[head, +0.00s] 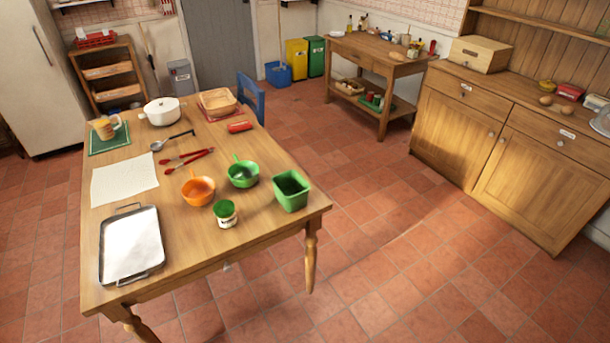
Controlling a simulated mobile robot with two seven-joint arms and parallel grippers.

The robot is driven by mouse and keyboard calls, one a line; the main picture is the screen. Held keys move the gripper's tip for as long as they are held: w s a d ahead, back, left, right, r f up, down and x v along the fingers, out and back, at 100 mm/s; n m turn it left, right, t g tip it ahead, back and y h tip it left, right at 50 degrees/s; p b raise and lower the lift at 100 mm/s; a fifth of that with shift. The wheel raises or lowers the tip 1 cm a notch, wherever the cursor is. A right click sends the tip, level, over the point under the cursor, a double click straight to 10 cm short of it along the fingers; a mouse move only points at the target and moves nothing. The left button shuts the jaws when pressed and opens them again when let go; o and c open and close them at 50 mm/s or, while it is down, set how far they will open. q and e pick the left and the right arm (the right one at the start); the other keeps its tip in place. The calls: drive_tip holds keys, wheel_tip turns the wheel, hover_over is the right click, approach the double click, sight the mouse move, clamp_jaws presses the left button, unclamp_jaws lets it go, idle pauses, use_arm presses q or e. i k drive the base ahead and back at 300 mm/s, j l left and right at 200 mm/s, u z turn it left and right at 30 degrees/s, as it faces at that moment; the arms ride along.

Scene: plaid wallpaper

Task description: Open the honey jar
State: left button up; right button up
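A small jar with a green lid and a pale label (226,216) stands upright near the front edge of the wooden table (250,232). Its lid is on. The label is too small to read, so I cannot tell for sure that it is the honey jar. Neither of my grippers is in view.
An orange bowl (198,190), a green bowl (243,174) and a green square container (291,190) stand close around the jar. A metal tray (103,255), red tongs (187,158) and a white pot (162,112) are also on the table. The floor (400,250) to the right is clear.

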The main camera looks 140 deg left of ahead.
sight(229, 222)
drive_tip(key=u, duration=5.25)
